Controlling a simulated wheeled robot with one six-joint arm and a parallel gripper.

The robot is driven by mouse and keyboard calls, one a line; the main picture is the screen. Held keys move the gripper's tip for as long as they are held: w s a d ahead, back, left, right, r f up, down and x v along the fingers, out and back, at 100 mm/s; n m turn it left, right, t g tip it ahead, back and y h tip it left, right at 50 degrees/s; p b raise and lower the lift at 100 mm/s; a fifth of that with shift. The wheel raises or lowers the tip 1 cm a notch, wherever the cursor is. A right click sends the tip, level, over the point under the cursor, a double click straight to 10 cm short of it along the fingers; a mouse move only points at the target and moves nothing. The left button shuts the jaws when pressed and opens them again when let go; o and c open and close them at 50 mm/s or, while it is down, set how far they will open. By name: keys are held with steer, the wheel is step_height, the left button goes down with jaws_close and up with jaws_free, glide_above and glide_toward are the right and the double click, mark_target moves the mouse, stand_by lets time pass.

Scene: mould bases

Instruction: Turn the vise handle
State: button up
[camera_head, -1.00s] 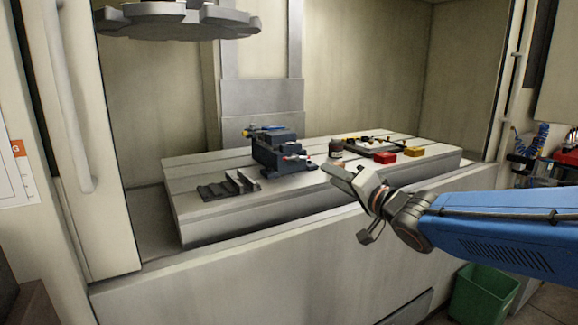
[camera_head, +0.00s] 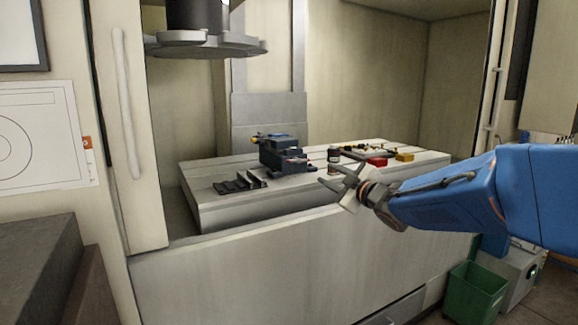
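The vise (camera_head: 284,156) is a dark blue-grey block standing on the grey slotted machine table (camera_head: 240,208).
A dark stepped metal piece (camera_head: 240,184) lies left of the vise. A round tool carousel (camera_head: 205,46) hangs above. A green bin (camera_head: 474,293) stands on the floor.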

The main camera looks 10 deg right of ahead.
glide_toward(297, 160)
steer(key=shift+n, duration=0.3)
steer(key=x, duration=0.8)
steer(key=shift+w+d+f, duration=0.25)
steer(key=shift+w+d, duration=0.05)
steer(key=shift+w, duration=0.2)
jaws_close()
